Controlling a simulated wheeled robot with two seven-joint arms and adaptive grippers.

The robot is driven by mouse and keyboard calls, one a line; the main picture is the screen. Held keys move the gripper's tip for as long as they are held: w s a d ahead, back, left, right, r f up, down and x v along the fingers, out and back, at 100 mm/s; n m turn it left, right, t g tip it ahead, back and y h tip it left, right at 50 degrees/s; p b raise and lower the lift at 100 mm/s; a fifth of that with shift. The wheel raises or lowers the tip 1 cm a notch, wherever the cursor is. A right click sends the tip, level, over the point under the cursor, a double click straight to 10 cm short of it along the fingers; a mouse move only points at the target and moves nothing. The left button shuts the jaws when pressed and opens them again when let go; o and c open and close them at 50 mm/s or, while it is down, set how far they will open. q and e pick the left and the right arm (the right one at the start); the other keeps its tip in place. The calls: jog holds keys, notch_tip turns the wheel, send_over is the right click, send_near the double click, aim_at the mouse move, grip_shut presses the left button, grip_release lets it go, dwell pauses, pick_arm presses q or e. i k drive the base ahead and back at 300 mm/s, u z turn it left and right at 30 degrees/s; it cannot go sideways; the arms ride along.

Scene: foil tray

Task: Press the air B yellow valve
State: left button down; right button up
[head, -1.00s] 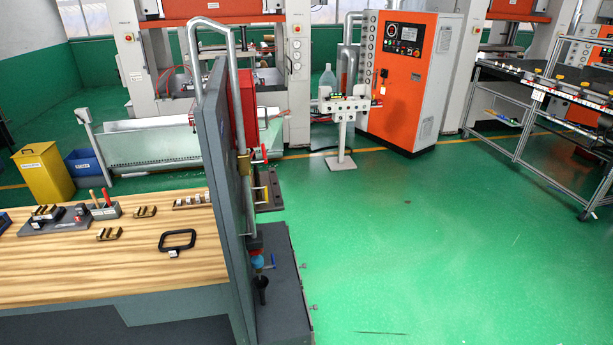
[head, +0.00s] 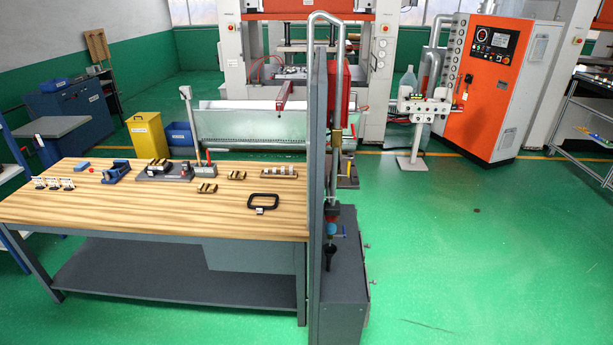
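I cannot pick out a yellow valve marked air B; any labels are too small to read. A small brass-yellow fitting (head: 336,138) shows on the upright pipe beside the grey panel (head: 318,190). Lower on the same side is a small blue-handled fitting (head: 337,236). A white stand (head: 416,140) in front of the orange control cabinet (head: 492,85) carries small coloured parts on its top, too small to tell apart. Neither of my grippers is in view.
A wooden-topped workbench (head: 130,215) with blocks and tools fills the left. A yellow bin (head: 149,137) and a blue bin (head: 181,135) stand behind it. A dark rack (head: 585,115) stands at the right edge. The green floor (head: 480,240) at right is clear.

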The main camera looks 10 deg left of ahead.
aim_at(348, 169)
jog(key=u, duration=0.6)
jog(key=i, duration=1.15)
jog(key=z, duration=0.6)
jog(key=i, duration=0.35)
jog(key=z, duration=0.35)
